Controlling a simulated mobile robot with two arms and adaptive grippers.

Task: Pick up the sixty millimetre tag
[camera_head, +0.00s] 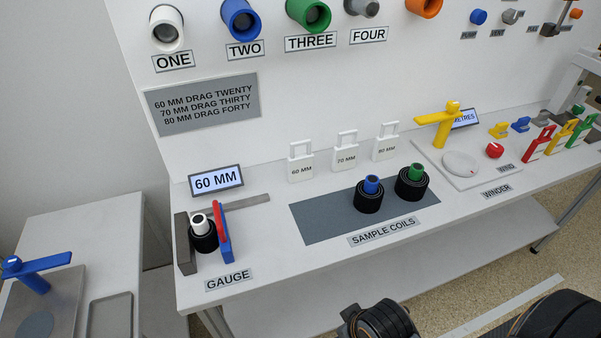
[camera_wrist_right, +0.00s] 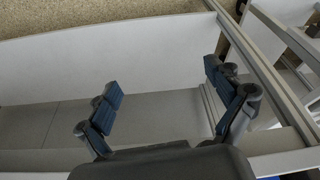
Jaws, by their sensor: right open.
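The sixty millimetre tag (camera_head: 300,166) is a white tag with a loop handle, marked 60 MM. It stands upright at the back of the white bench, left of the tags marked 70 MM (camera_head: 345,155) and 80 MM (camera_head: 386,145). My right gripper (camera_wrist_right: 165,98) is open and empty in the right wrist view, with blue finger pads apart; no tag shows there. Dark parts of my own arm show at the bottom of the head view, well in front of the tags. My left gripper is not in view.
The gauge (camera_head: 224,236) holds a black coil at the left, near a 60 MM display (camera_head: 216,181). A grey mat (camera_head: 315,220) with two sample coils (camera_head: 370,192) lies in front of the tags. The winder base (camera_head: 480,178) is to the right.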

